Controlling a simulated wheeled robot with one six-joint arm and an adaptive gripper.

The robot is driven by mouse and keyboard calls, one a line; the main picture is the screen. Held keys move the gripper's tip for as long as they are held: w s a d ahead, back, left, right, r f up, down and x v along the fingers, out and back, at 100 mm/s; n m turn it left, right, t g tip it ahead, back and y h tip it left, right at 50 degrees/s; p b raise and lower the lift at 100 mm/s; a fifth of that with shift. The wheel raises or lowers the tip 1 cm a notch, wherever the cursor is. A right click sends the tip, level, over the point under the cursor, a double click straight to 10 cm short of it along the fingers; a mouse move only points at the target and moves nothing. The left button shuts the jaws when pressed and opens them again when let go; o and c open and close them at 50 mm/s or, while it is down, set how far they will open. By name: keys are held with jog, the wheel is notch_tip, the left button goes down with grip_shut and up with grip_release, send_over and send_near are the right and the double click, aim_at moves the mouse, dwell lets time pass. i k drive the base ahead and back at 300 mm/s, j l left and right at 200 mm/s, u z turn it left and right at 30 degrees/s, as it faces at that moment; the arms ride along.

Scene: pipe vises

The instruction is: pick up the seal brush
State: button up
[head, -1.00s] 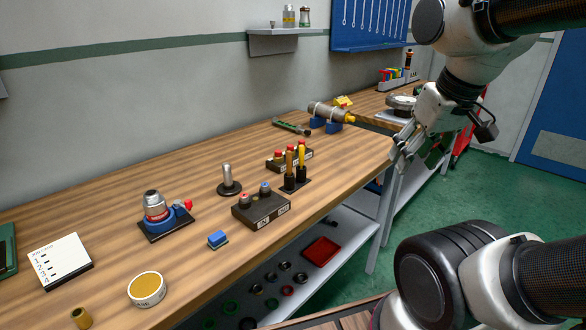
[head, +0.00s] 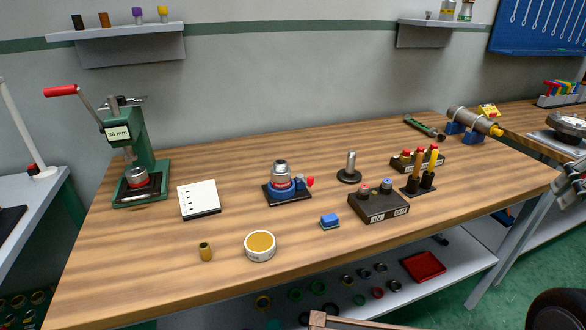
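No thing in view is clearly marked as the seal brush. Two upright tools with yellow and orange handles (head: 433,159) stand in black cups on a small dark base at the right of the workbench (head: 130,262); their lower ends are hidden, so I cannot tell whether they are brushes. A small blue block with a paler underside (head: 330,221) lies near the bench's front edge.
A green press (head: 150,150) with a red-handled lever stands at the left. A white card (head: 199,199), a yellow-topped tin (head: 260,246), a blue-based vise (head: 286,184) and a dark block with knobs (head: 379,205) occupy the bench. A red tray (head: 423,266) lies on the lower shelf.

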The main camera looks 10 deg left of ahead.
aim_at(420, 156)
jog(key=k+l+u, duration=0.1)
jog(key=l+u, duration=0.2)
jog(key=k+l+u, duration=0.15)
jog(key=l+u, duration=0.2)
jog(key=k+l+u, duration=0.15)
jog(key=u, duration=0.15)
